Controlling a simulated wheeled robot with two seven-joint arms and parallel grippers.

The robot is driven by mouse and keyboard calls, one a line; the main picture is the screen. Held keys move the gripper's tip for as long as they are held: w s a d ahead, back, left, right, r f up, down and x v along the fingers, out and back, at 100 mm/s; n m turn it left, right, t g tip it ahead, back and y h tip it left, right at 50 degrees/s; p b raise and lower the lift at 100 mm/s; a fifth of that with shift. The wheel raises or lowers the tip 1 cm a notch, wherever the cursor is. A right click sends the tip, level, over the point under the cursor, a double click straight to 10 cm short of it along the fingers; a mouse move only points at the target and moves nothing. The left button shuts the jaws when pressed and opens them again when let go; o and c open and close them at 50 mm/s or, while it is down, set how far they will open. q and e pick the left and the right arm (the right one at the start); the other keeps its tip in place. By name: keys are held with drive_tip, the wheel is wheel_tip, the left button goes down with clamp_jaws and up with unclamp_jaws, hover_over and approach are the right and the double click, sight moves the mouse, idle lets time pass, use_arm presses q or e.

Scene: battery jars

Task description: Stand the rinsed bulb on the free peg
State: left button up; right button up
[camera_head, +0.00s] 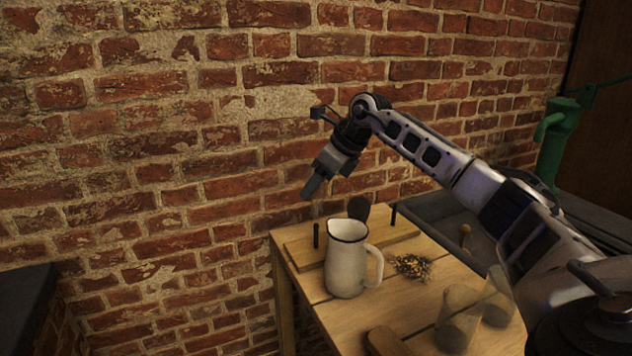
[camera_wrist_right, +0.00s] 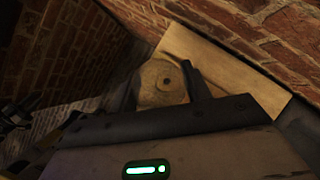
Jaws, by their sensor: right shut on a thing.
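My right gripper (camera_head: 312,190) hangs above the wooden peg board (camera_head: 300,257), its fingers pointing down and left. In the wrist view it is shut on a rounded, tan-looking thing with a small dark spot, which I take for the bulb (camera_wrist_right: 158,92). I cannot make that bulb out in the head view. A dark peg (camera_head: 316,235) stands bare on the left of the board, below the fingers, and another (camera_head: 393,215) on the right. A dark round bulb-like thing (camera_head: 358,208) stands between them, its lower part hidden by the jug. My left gripper is not in view.
A white enamel jug (camera_head: 345,268) stands in front of the board. Dark scraps (camera_head: 411,267) lie right of it. Clear glass jars (camera_head: 458,318) stand at the front right. A dark basin (camera_head: 440,212) and green pump (camera_head: 555,140) are beyond. A brick wall (camera_head: 215,130) rises behind.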

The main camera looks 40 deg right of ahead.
sight(316, 202)
drive_tip(key=shift+f+b, duration=1)
drive_tip(key=shift+f, duration=0.35)
drive_tip(key=shift+f+b, duration=0.65)
drive_tip(key=shift+f, duration=0.45)
drive_tip(key=shift+f+b, duration=1.25)
drive_tip(key=shift+f, duration=0.95)
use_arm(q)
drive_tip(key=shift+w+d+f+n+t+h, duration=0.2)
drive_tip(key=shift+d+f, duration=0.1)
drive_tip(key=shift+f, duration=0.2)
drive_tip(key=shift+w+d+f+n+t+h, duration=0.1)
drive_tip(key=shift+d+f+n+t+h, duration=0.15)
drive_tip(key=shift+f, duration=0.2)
use_arm(e)
drive_tip(key=shift+f, duration=0.2)
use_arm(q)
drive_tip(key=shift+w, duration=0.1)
use_arm(e)
drive_tip(key=o, duration=1.2)
drive_tip(key=shift+c, duration=0.2)
